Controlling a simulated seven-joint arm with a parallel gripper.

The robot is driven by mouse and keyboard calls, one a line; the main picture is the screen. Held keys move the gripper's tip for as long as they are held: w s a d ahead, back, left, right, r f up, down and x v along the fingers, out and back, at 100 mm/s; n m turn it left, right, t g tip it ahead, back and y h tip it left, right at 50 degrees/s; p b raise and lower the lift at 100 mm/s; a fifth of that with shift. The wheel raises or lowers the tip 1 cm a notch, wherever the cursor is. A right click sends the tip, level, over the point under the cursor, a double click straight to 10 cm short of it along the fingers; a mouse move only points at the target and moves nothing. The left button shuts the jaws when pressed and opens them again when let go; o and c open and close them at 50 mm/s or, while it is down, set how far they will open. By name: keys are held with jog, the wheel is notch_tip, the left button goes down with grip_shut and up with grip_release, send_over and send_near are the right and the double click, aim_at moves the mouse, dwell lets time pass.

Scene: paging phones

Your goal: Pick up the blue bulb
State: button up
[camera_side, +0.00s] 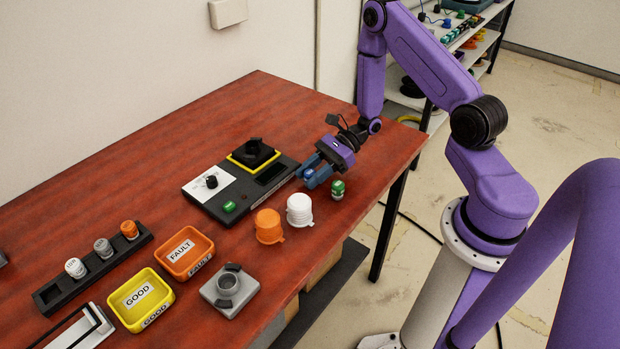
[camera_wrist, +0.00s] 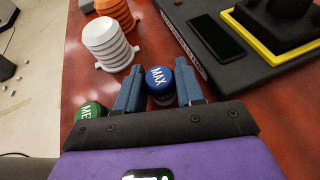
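The blue bulb (camera_wrist: 160,78), with white "MAX" lettering, stands between the two fingers of my gripper (camera_wrist: 160,84) in the wrist view. The fingers are close on both sides of it; I cannot tell whether they touch it. In the side view, my gripper (camera_side: 316,172) is low over the table beside the black device, and only a little of the blue bulb (camera_side: 309,173) shows between the fingers. The bulb's lower part is mostly hidden. A green bulb (camera_wrist: 90,112) stands just outside the left finger, partly hidden; it also shows in the side view (camera_side: 338,190).
A white ribbed stack (camera_side: 299,209) and an orange one (camera_side: 268,226) stand nearby. The black device (camera_side: 240,185) is close to the fingers. A yellow GOOD tray (camera_side: 139,299), orange FAULT tray (camera_side: 186,252), grey fixture (camera_side: 229,290) and bulb rack (camera_side: 92,268) lie leftward.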

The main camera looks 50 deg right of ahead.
jog(key=c, duration=0.5)
jog(key=shift+r, duration=0.15)
